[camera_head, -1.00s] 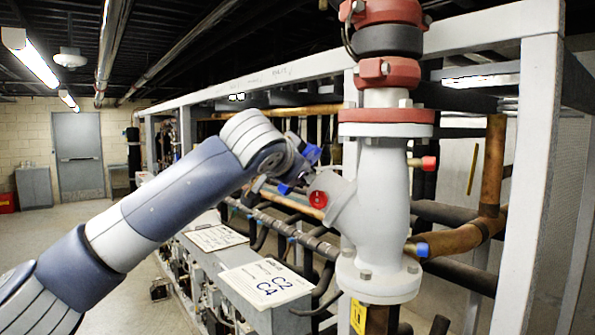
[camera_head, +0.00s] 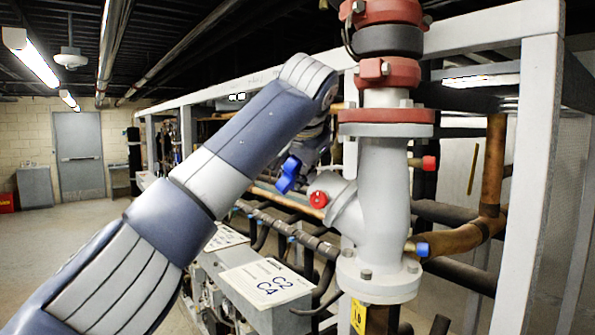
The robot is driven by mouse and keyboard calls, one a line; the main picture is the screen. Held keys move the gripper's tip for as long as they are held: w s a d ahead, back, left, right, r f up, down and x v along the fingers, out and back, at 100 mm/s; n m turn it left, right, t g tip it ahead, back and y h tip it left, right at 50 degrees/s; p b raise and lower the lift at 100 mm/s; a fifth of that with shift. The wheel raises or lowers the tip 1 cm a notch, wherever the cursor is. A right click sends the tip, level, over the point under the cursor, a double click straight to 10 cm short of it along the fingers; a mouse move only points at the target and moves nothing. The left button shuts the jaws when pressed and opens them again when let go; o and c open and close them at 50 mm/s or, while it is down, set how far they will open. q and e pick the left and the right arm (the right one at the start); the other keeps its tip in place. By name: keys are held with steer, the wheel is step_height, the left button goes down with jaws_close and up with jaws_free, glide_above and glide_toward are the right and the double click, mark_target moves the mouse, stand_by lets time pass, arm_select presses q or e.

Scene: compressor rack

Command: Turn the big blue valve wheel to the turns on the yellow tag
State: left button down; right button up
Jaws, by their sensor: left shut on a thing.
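The large grey valve body (camera_head: 382,195) stands upright at the centre right under red flanges. The blue valve wheel (camera_head: 288,176) shows only in part, left of the valve's angled side branch; the rest is hidden behind my left arm and gripper. My left gripper (camera_head: 303,165) is shut on the wheel, though its fingertips are mostly hidden by its own wrist. The yellow tag (camera_head: 358,316) hangs below the valve's bottom flange; its marking is partly cut off and I cannot read it surely. My right gripper is not in view.
A red round knob (camera_head: 318,199) sits on the side branch. A white frame post (camera_head: 540,190) stands to the right. A grey box with white signs (camera_head: 264,283) and dark pipes lie below. The floor (camera_head: 105,240) at left is open.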

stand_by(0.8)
arm_select(q)
steer(key=c, duration=1.8)
jaws_free()
steer(key=shift+o, duration=0.2)
steer(key=v, duration=1.2)
steer(key=shift+w+d, duration=0.15)
steer(key=shift+d, duration=0.1)
steer(key=shift+r, duration=0.1)
